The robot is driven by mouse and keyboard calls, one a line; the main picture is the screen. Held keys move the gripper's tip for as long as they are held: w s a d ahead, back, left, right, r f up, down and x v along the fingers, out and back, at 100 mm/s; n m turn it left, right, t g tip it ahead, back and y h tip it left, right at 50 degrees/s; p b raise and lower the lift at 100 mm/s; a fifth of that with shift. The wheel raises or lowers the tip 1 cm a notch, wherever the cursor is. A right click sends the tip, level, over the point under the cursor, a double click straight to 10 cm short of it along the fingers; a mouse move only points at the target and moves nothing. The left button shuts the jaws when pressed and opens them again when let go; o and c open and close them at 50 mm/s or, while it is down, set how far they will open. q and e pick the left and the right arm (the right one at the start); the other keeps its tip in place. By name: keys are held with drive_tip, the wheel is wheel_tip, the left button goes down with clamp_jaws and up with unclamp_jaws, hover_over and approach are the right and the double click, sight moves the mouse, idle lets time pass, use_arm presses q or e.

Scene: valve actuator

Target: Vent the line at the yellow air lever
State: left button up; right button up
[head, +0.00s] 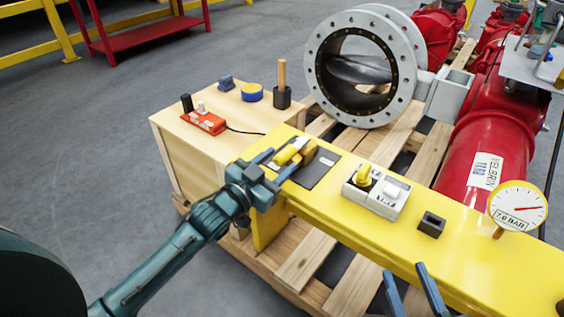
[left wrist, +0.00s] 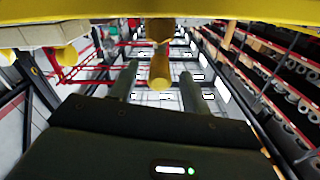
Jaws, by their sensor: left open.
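The yellow air lever (head: 287,156) sits on a dark plate (head: 316,170) at the left end of the yellow beam. My left gripper (head: 284,158) is open, with one finger on each side of the lever's handle. In the left wrist view the yellow handle (left wrist: 160,70) shows between the two separated fingers (left wrist: 160,85); I cannot tell whether they touch it. A pressure gauge (head: 517,206) marked 7.0 BAR stands at the beam's right. My right gripper (head: 405,272) shows only its two fingers, apart and empty, at the bottom edge.
On the yellow beam (head: 460,215) are a grey-white box with a yellow knob (head: 364,176) and a small dark square holder (head: 431,224). Behind stand a wooden box (head: 185,150) with an orange device (head: 203,122), a large flanged valve (head: 318,75) and a red cylinder (head: 490,135).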

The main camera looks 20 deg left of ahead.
sight(292, 151)
use_arm(q)
drive_tip(key=shift+x, duration=1.15)
drive_tip(key=shift+c, duration=0.5)
clamp_jaws()
